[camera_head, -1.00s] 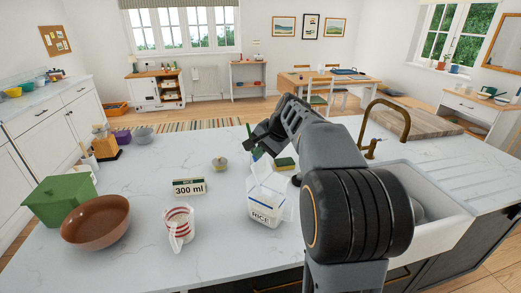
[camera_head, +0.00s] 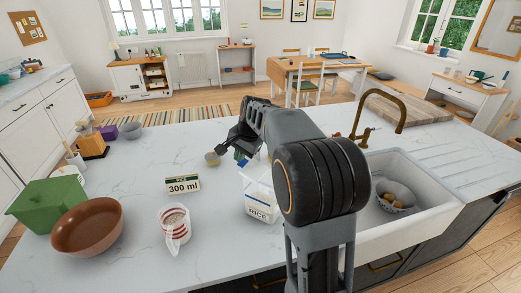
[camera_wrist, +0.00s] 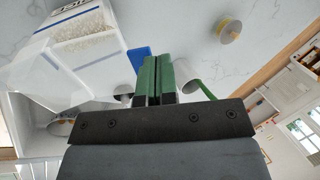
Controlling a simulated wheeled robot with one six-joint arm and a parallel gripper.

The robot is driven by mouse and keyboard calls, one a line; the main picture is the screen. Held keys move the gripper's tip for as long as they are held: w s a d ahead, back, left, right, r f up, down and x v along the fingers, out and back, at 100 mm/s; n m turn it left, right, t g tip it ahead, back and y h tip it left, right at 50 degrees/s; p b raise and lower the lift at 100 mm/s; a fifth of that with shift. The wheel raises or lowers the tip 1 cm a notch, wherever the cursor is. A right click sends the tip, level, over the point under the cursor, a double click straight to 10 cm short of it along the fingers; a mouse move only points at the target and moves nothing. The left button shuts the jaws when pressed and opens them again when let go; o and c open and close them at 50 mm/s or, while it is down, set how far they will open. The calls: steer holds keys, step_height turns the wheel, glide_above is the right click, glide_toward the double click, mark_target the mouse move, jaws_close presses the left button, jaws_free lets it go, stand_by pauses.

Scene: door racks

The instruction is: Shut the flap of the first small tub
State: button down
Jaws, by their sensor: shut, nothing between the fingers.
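The small white tub marked RICE (camera_head: 260,210) stands on the marble counter, left of the sink. My arm hides part of its right side. The wrist view shows the tub (camera_wrist: 75,18) at upper left, with white rice visible through its open top. A translucent sheet (camera_wrist: 60,75) lies beside the opening; I cannot tell whether it is the flap or a wall. My gripper (camera_head: 238,157) is above and behind the tub in the head view. Its green fingertips (camera_wrist: 158,70) are shut together and empty, near a blue piece (camera_wrist: 139,58) whose attachment is unclear.
A 300 ml sign (camera_head: 183,184), a striped measuring jug (camera_head: 174,228), a brown bowl (camera_head: 87,230) and a green box (camera_head: 42,203) stand to the left. The sink (camera_head: 425,205) holds a colander (camera_head: 394,195).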

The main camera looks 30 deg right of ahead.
steer(key=shift+b+x, duration=0.4)
steer(key=shift+x, duration=0.95)
steer(key=shift+s+d, duration=0.1)
steer(key=shift+d, duration=0.05)
steer(key=shift+s+d+r, duration=0.1)
steer(key=shift+s+d, duration=0.15)
steer(key=shift+s, duration=0.2)
steer(key=shift+r, duration=0.45)
step_height(320, 180, up, 4)
steer(key=p, duration=0.4)
steer(key=shift+r, duration=0.2)
steer(key=w+a+r+b, duration=0.1)
steer(key=w+a+r, duration=0.2)
steer(key=r, duration=0.4)
steer(key=shift+w, duration=0.75)
